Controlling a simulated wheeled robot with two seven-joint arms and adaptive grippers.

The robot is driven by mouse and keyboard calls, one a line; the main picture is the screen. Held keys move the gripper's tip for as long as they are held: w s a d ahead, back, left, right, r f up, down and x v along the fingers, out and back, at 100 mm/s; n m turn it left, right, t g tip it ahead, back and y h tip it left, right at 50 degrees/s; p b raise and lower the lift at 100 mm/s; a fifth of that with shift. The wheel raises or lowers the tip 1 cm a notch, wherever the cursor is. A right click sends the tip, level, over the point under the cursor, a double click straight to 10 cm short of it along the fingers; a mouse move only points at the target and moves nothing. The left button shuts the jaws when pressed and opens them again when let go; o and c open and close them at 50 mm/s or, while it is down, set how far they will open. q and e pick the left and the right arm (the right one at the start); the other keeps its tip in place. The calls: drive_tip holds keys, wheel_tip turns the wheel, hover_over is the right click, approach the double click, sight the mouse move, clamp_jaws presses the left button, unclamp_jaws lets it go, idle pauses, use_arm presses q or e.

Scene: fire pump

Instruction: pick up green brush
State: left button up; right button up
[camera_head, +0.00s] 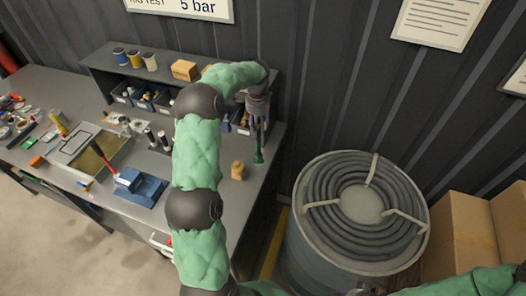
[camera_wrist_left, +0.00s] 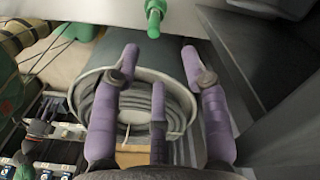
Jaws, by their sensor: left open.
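The green brush (camera_head: 259,152) shows in the head view near the right end of the grey workbench, just below my left gripper (camera_head: 257,122). In the left wrist view, a green piece that looks like the brush (camera_wrist_left: 154,18) is at the top edge, beyond the fingertips and partly cut off. My left gripper (camera_wrist_left: 164,62) has its purple fingers spread, with nothing between them. In the head view the gripper is small and partly hidden by its wrist, so the exact gap to the brush is hard to tell. My right gripper is out of view.
A small tan wooden piece (camera_head: 238,170) stands on the bench near the brush. A blue vise-like block (camera_head: 138,187) and a tray (camera_head: 84,150) lie farther left. A low shelf (camera_head: 165,72) with bins runs behind. A hose drum (camera_head: 358,208) stands right of the bench.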

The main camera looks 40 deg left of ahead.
sight(258, 142)
use_arm(q)
wheel_tip(258, 142, down, 5)
drive_tip(key=shift+s+f, duration=0.1)
drive_tip(key=shift+f, duration=0.05)
drive_tip(key=f, duration=0.4)
drive_tip(key=shift+s+d+f, duration=0.2)
drive_tip(key=shift+s+d, duration=0.05)
drive_tip(key=shift+s, duration=0.05)
drive_tip(key=shift+f, duration=0.45)
clamp_jaws()
